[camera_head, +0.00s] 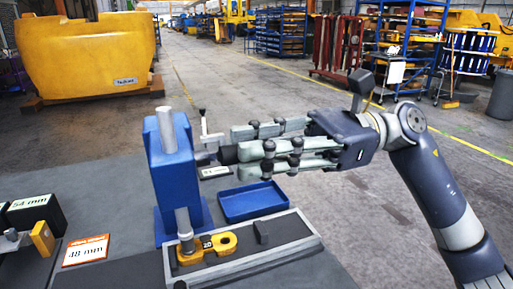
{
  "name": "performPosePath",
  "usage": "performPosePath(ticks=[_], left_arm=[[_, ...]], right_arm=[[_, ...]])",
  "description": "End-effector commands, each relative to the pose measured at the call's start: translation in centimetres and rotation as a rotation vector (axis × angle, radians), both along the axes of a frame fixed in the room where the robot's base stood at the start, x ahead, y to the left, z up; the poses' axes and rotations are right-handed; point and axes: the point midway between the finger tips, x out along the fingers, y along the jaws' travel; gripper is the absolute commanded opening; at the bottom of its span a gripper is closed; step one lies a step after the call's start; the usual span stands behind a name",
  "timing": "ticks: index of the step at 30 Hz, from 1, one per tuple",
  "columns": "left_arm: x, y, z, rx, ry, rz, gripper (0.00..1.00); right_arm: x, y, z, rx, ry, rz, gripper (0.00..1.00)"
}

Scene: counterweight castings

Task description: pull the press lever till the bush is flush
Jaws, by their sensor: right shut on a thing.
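The blue press (176,182) stands on the bench with a silver ram (183,222) pointing down. Its lever (228,155) has a dark grip and sticks out from the right side of the press. My right gripper (238,152) comes in from the right and is shut on this grip; its fingers hide part of the lever. A yellow casting (222,243) lies in a dark framed fixture, its left end below the ram. A small metal piece, perhaps the bush, shows at the ram's foot; whether it is flush cannot be told. My left gripper is not in view.
A blue tray (252,202) lies behind the fixture (278,247), below my right gripper. A "48 mm" card (86,250) and a black "54 mm" block (36,213) are at the left. Shelves and a large yellow casting (85,55) stand far back.

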Motion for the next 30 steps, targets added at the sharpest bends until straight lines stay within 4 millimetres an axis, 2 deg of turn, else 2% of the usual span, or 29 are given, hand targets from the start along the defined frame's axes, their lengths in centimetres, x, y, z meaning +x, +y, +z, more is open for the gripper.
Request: performPosePath(ticks=[1,3,5,23,26,30], left_arm=[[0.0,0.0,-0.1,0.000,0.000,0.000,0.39],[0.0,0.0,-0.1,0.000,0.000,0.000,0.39],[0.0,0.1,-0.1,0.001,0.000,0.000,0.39],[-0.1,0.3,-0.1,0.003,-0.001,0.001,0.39],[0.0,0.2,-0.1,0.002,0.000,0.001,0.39],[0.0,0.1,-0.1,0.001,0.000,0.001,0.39]], right_arm=[[-0.3,0.2,-1.2,-0.027,0.000,0.013,0.20],[-0.3,0.2,-1.2,-0.027,-0.001,0.013,0.36],[-0.3,0.2,-1.2,-0.027,-0.001,0.013,0.40],[0.0,0.0,-1.2,-0.026,0.003,0.007,0.40],[0.4,-0.9,-1.2,-0.026,0.004,0.004,0.40],[1.1,-3.4,-1.0,-0.023,0.005,-0.002,0.40]])
